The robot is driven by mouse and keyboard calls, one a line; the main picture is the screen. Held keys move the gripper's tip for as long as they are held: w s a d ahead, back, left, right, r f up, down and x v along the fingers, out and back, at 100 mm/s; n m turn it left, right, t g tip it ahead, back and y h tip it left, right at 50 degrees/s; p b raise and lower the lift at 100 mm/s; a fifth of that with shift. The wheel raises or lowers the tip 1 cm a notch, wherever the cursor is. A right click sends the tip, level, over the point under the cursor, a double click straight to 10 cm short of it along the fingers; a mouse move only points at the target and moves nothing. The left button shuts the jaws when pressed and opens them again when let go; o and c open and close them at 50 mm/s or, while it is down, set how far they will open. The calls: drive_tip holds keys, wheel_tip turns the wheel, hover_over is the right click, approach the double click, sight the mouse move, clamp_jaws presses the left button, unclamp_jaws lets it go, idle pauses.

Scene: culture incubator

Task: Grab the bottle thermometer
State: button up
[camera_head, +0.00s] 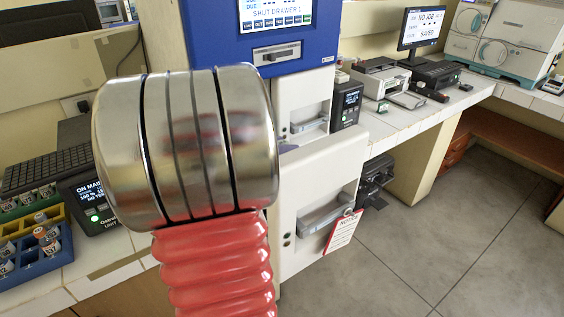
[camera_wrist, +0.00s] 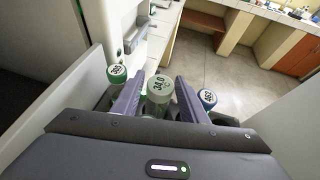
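A pale bottle with a round grey-white top (camera_wrist: 159,86), marked with digits that look like 340, stands between the fingers in the wrist view. It may be the bottle thermometer, but the frames do not settle this. My gripper (camera_wrist: 160,92) has two purple fingers apart, one on each side of this bottle. Narrow gaps seem to show beside it, so the fingers look open. The bottle's lower part is hidden by the gripper body. My gripper is not visible in the head view, where my metal-and-red arm fills the middle.
A green-ringed bottle top (camera_wrist: 117,71) is left of the fingers, and a blue-ringed one (camera_wrist: 207,98) is right. A white wall (camera_wrist: 75,90) rises close on the left. In the head view, a blue panel (camera_head: 235,40) reads "SHUT DRAWER 1". Bottle racks (camera_head: 35,262) stand at left.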

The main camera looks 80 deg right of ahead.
drive_tip(key=shift+c, duration=0.5)
clamp_jaws()
wheel_tip(320, 180, up, 10)
drive_tip(key=shift+r, duration=0.1)
idle(0.5)
idle(0.5)
